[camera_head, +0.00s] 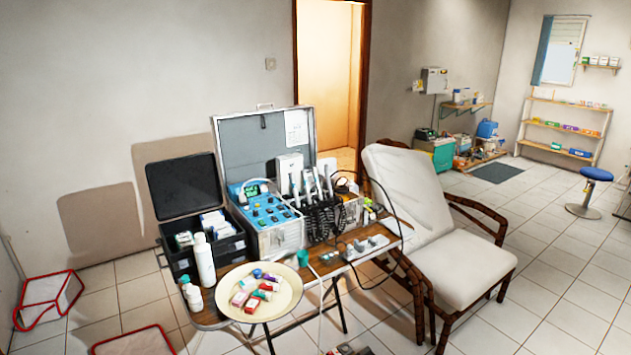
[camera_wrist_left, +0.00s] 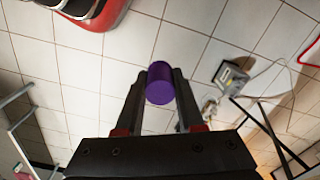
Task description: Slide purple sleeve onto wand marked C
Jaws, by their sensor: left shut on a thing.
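My left gripper (camera_wrist_left: 160,84) is shut on the purple sleeve (camera_wrist_left: 160,83) in the left wrist view. The sleeve is a short, smooth purple cylinder between the two dark fingers, held above the tiled floor. Neither gripper shows in the head view, and my right gripper is not in view. Several slim wands (camera_head: 318,182) stand upright in the unit at the middle of the table in the head view, with dark coiled cords below them. Their letters are too small to read, so I cannot tell which is C.
A blue control box (camera_head: 270,215), an open black case (camera_head: 208,245) and a white bottle (camera_head: 204,262) crowd the table beside the wands. A cream round tray (camera_head: 285,304) of small items sits at the front. A reclining chair (camera_head: 465,265) stands close on the right.

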